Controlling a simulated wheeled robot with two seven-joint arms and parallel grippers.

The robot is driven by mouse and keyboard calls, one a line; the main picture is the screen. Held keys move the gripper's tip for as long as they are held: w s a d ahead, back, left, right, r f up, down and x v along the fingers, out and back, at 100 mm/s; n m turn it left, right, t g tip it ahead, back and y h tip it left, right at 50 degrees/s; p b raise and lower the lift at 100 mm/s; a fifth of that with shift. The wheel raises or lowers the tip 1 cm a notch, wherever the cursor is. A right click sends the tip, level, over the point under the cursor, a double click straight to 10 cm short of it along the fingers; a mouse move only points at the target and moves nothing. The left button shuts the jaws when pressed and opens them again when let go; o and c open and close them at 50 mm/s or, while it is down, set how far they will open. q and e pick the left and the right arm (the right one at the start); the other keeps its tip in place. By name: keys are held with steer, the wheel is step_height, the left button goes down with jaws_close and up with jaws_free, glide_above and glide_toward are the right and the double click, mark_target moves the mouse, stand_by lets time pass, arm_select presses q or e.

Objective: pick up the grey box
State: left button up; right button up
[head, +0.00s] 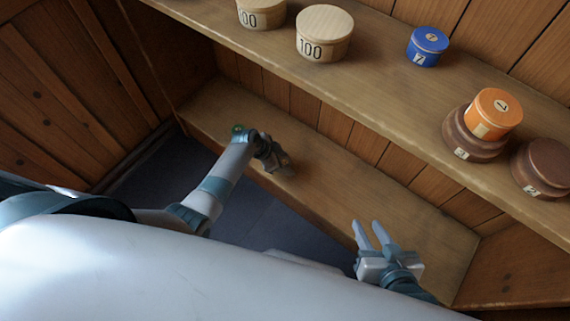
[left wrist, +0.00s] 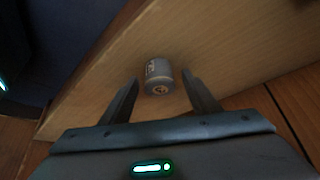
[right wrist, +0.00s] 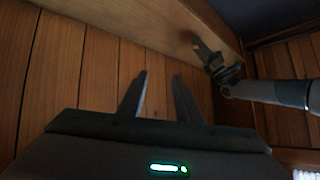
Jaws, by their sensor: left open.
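The grey box (left wrist: 158,76) is a small round box with a marked end and lettering on its side. In the left wrist view it is on the wooden lower shelf (left wrist: 222,48), ahead of and between the open fingers of my left gripper (left wrist: 160,88), with no clear contact. In the head view my left gripper (head: 280,162) is over the lower shelf and I cannot make out the box, which seems hidden by it. My right gripper (head: 369,232) is open and empty in front of the shelf's right part. It also shows in the right wrist view (right wrist: 158,85).
The upper shelf (head: 380,70) holds pale round boxes (head: 324,32), a blue box (head: 427,46), an orange box (head: 493,112) on a brown one (head: 470,140), and another brown box (head: 543,165). Panelled walls close off the sides. The lower shelf between my grippers is bare.

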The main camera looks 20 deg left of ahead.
mark_target(285, 161)
arm_select(q)
steer(key=c, duration=1.1)
steer(key=shift+c, duration=0.2)
steer(key=shift+r, duration=0.15)
arm_select(e)
steer(key=shift+s+f, duration=0.1)
